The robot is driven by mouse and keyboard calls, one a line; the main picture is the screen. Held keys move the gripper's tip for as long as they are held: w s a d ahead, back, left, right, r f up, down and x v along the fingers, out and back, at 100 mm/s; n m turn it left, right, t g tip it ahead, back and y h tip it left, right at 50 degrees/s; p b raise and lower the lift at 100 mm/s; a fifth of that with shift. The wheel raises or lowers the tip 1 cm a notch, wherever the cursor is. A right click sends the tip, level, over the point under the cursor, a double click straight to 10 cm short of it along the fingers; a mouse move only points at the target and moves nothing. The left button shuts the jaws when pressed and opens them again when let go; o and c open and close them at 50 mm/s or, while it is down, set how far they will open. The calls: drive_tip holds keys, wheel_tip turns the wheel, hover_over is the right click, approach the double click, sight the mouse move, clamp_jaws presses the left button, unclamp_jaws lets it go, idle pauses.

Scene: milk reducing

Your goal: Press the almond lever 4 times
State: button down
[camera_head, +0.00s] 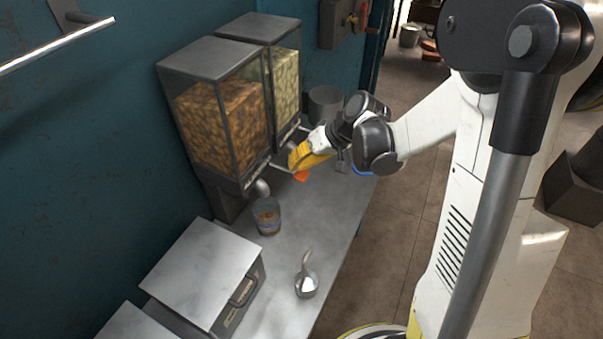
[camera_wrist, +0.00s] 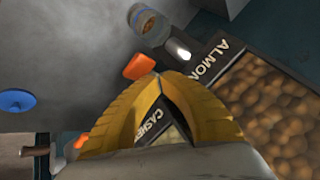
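The almond dispenser (camera_head: 222,125) is a clear bin of brown nuts with a dark frame. Its label reads "ALMON" in the wrist view (camera_wrist: 222,55). The almond lever (camera_wrist: 140,66) ends in an orange tab, which also shows below my gripper in the head view (camera_head: 301,176). My gripper (camera_head: 295,160) has yellow fingers. In the wrist view its tips (camera_wrist: 166,76) meet with nothing seen between them, close beside the orange tab. I cannot tell whether they touch it. A clear cup (camera_head: 267,216) with some brown contents stands below the almond spout (camera_head: 262,188).
The cashew dispenser (camera_head: 285,82) stands behind the almond one. A second orange tab (camera_wrist: 80,140) and a blue disc (camera_wrist: 16,102) show in the wrist view. A metal scoop (camera_head: 306,284) and a grey box (camera_head: 205,272) are on the counter (camera_head: 332,220), whose front middle is clear.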

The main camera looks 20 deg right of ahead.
sight(297, 173)
drive_tip(key=shift+f, duration=0.1)
idle(0.7)
drive_tip(key=shift+f+b, duration=0.35)
drive_tip(key=shift+b, duration=0.1)
drive_tip(key=shift+f+b, duration=1.2)
drive_tip(key=shift+f, duration=0.1)
idle(1.0)
drive_tip(key=shift+r, duration=0.1)
drive_tip(key=shift+r+p, duration=1.25)
drive_tip(key=shift+r, duration=0.4)
drive_tip(key=shift+r+p, duration=1.9)
drive_tip(key=shift+r, duration=0.65)
